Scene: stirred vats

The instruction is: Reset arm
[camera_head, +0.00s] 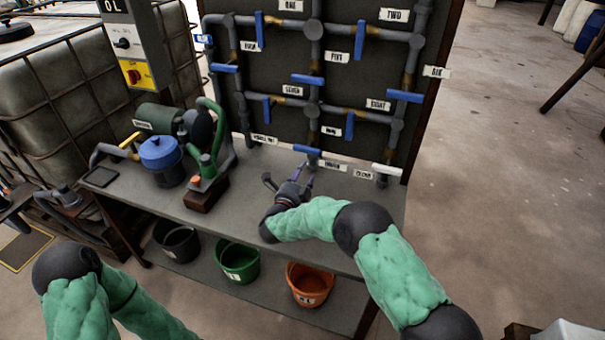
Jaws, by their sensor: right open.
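My right arm reaches in from the lower right in its green cover. My right gripper (289,178) is open over the bench top, just below the pipe board. It is close to a blue valve handle (306,150) at the bottom of the board. I cannot tell whether a finger touches that handle. No object shows between the fingers. My left arm (68,300) shows at the lower left as green-covered links and a dark joint. Its gripper is not in view.
The dark board (330,75) holds labelled pipes with several blue handles. A black bucket (177,241), green bucket (239,262) and orange bucket (309,285) sit below. Floor is free at right.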

